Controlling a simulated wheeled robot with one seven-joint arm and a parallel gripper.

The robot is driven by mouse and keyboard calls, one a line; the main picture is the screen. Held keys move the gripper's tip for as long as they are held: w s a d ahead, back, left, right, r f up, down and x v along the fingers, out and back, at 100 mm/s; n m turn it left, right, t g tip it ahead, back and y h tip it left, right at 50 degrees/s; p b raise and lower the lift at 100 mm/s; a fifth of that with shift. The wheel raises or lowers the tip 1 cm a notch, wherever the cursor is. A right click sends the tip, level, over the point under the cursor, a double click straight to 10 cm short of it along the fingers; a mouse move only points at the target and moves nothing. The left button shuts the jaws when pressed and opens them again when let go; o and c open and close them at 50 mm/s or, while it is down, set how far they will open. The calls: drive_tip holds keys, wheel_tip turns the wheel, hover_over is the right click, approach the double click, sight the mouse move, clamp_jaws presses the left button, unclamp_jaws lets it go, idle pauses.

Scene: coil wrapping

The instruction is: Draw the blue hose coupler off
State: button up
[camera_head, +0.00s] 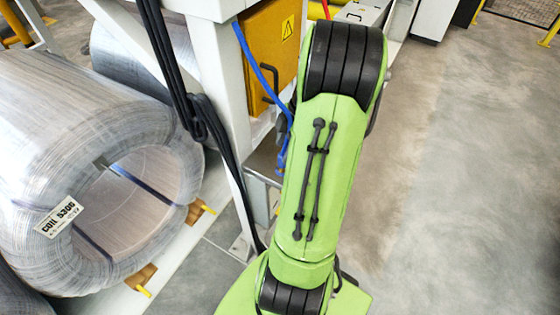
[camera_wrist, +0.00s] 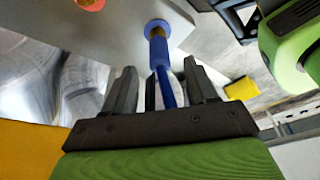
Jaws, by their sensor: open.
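The blue hose coupler (camera_wrist: 159,52) is a blue sleeve below a brass-coloured fitting and a round blue collar (camera_wrist: 157,25) on a grey panel (camera_wrist: 195,22) in the wrist view. The blue hose (camera_wrist: 165,88) runs from it down between my fingers. My gripper (camera_wrist: 159,68) is open, one dark finger on each side of the coupler's lower end and the hose, with gaps on both sides. In the head view the blue hose (camera_head: 262,72) hangs by the yellow cabinet; my green arm hides the coupler and gripper there.
Black cables (camera_head: 190,110) hang along the white post (camera_head: 222,90). The yellow cabinet (camera_head: 268,45) stands behind my arm. An orange-ringed fitting (camera_wrist: 91,4) shows left of the coupler. The floor at right is clear.

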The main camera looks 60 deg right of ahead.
sight(283, 154)
drive_tip(key=b+x, duration=0.1)
drive_tip(key=x, duration=0.4)
drive_tip(key=shift+w+f, duration=0.1)
drive_tip(key=shift+f, duration=0.3)
clamp_jaws()
drive_tip(key=shift+r+p, duration=1.6)
drive_tip(key=shift+r, duration=0.7)
